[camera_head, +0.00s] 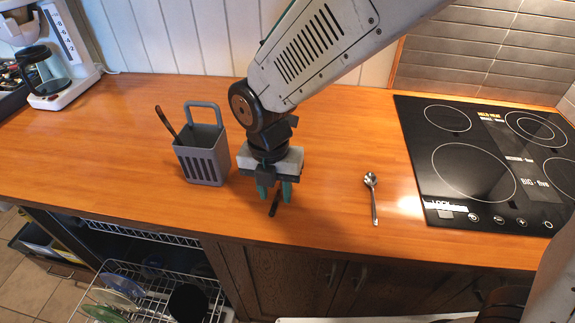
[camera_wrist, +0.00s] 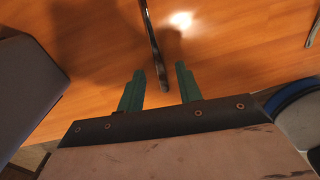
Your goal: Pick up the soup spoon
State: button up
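My gripper (camera_head: 274,193) points down over the counter, with its two green fingers apart. In the wrist view the gripper (camera_wrist: 160,70) is open and holds nothing. A dark utensil handle (camera_head: 274,209) lies under and between the fingers. In the wrist view this handle (camera_wrist: 154,48) runs up from between the fingertips and leaves the picture at the top, so its head is hidden. A shiny metal spoon (camera_head: 371,190) lies on the counter to the right, apart from the gripper. I cannot tell which of the two is the soup spoon.
A grey slotted utensil holder (camera_head: 203,160) with a dark-handled utensil (camera_head: 165,122) stands left of my gripper. A black cooktop (camera_head: 470,190) lies to the right. A coffee maker (camera_head: 65,60) is far left. An open dishwasher rack (camera_head: 150,290) is below. The counter (camera_head: 330,150) between is clear.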

jog(key=shift+f, duration=0.3)
grip_shut()
dwell(0.4)
